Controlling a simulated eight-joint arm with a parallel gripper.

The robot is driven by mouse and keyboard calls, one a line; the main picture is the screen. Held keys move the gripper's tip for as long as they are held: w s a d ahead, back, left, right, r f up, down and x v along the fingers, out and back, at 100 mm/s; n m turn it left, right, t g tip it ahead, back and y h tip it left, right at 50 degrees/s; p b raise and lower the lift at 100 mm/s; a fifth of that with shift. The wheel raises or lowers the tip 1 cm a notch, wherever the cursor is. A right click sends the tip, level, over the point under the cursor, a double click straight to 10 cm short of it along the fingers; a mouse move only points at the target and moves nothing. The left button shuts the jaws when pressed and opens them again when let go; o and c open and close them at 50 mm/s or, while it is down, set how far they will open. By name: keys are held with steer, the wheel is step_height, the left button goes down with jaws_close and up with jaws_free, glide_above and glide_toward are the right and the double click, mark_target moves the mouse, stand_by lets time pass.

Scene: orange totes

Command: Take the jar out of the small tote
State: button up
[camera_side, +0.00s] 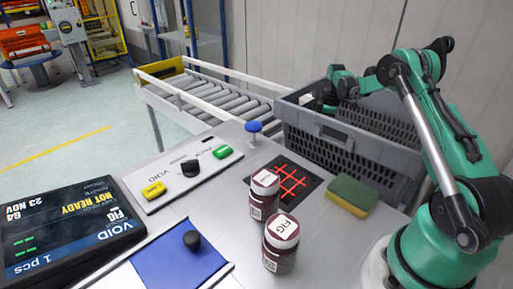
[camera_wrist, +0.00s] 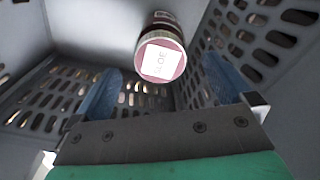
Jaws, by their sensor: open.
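The small tote (camera_side: 340,145) is grey with slotted walls and stands at the back right of the bench in the side view. A jar (camera_wrist: 162,58) with a pinkish lid and white label is inside it in the wrist view, close to a slotted wall. The lid faces my camera. My gripper (camera_wrist: 160,85) is open, its two blue fingers pointing into the tote. The jar's lid appears between and just beyond the fingertips, with no contact visible. In the side view my gripper reaches into the tote, and its wall hides the jar and fingertips.
Two dark red jars (camera_side: 264,194) (camera_side: 281,243) with pink lids stand on the bench. A green and yellow sponge (camera_side: 352,195) lies in front of the tote. A roller conveyor (camera_side: 215,92) is behind. A display (camera_side: 68,235), switch panel (camera_side: 187,172) and blue pad (camera_side: 178,262) occupy the left.

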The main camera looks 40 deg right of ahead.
steer(key=shift+f, duration=1.65)
jaws_close()
